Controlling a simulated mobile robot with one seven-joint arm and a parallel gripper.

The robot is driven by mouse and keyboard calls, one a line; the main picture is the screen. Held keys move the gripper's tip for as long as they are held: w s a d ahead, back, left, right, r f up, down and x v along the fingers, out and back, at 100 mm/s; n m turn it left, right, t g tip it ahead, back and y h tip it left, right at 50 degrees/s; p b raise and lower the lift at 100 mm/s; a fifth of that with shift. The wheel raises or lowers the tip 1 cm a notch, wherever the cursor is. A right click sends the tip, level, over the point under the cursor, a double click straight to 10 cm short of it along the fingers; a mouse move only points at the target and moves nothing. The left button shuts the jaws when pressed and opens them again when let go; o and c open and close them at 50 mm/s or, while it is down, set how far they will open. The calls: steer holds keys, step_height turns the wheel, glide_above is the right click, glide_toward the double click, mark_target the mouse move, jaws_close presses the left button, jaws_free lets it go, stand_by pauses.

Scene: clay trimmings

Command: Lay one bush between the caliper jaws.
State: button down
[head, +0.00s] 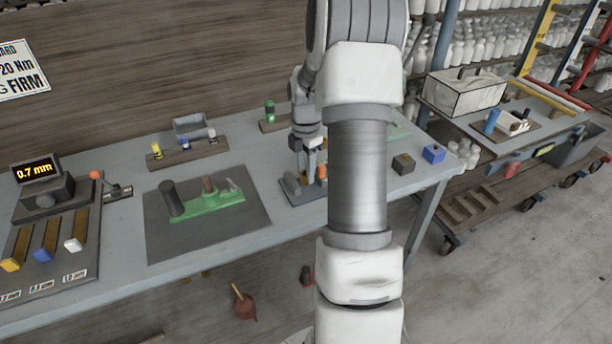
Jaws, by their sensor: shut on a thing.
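My gripper (311,166) points down, low over a blue-grey fixture (297,195) near the middle of the table. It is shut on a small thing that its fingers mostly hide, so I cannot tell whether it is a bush. A small orange piece (321,171) shows beside the fingers; I cannot tell whether it is held or part of the fixture. My arm hides the right part of the fixture. I cannot make out for certain which device is the caliper or where its jaws are. Small yellow (156,151), blue (185,143) and whitish (212,134) pieces stand on a wooden rack (168,162).
A dark mat (225,232) with a green fixture (215,205) lies left of my gripper. A display reading 0.7 mm (37,173) stands far left. A dark block (403,164) and a blue block (433,153) sit near the table's right edge.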

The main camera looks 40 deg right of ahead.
steer(key=shift+f, duration=0.9)
steer(key=shift+f, duration=0.1)
steer(key=c, duration=0.5)
jaws_free()
step_height(320, 180, up, 12)
steer(key=shift+r+p, duration=0.1)
steer(key=shift+p, duration=0.6)
